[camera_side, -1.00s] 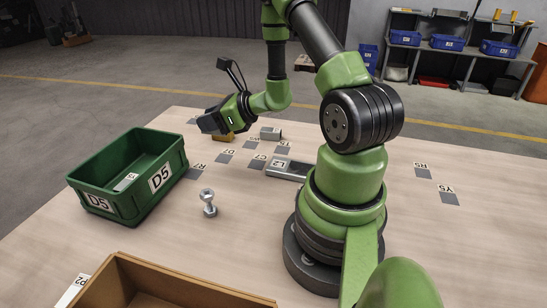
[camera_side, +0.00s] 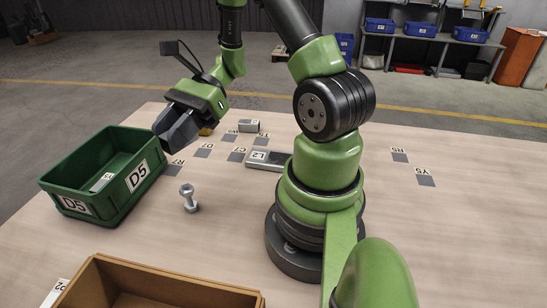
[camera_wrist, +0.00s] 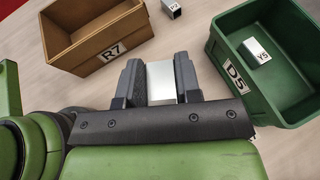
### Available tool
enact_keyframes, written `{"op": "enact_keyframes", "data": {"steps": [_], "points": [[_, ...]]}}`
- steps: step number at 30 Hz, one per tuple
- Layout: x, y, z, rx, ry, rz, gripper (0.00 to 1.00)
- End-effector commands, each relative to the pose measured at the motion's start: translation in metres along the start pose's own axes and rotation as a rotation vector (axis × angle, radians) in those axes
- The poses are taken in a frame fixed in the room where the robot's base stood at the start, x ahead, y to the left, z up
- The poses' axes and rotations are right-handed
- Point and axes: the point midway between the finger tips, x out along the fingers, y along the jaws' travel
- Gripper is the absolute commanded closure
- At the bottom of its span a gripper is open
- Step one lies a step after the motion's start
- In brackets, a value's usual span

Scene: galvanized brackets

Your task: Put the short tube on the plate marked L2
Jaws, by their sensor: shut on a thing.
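My gripper (camera_side: 176,126) hangs above the table, between the green crate and the plate, pointing down and left. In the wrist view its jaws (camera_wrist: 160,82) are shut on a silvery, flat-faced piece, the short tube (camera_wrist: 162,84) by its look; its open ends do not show. The gripper hides this piece in the side view. The plate marked L2 (camera_side: 264,158) is a low silvery slab with a dark top, in front of my arm's base. It lies to the right of my gripper, which is well clear of it.
The green D5 crate (camera_side: 62,190) holds a piece labelled Y5 (camera_wrist: 258,52). The open brown R7 crate (camera_side: 172,281) stands in front. Another tube (camera_side: 249,126) and several dark labelled squares (camera_side: 203,153) lie behind.

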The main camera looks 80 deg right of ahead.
Motion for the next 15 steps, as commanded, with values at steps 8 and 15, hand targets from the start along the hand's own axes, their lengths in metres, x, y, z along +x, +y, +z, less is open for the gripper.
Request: {"op": "enact_keyframes", "data": {"steps": [8, 15], "points": [[-0.006, 0.078, -0.014, -0.258, 0.0, 0.626, 0.93], [-0.054, 0.121, -0.04, -0.495, 0.0, 1.197, 0.93]]}}
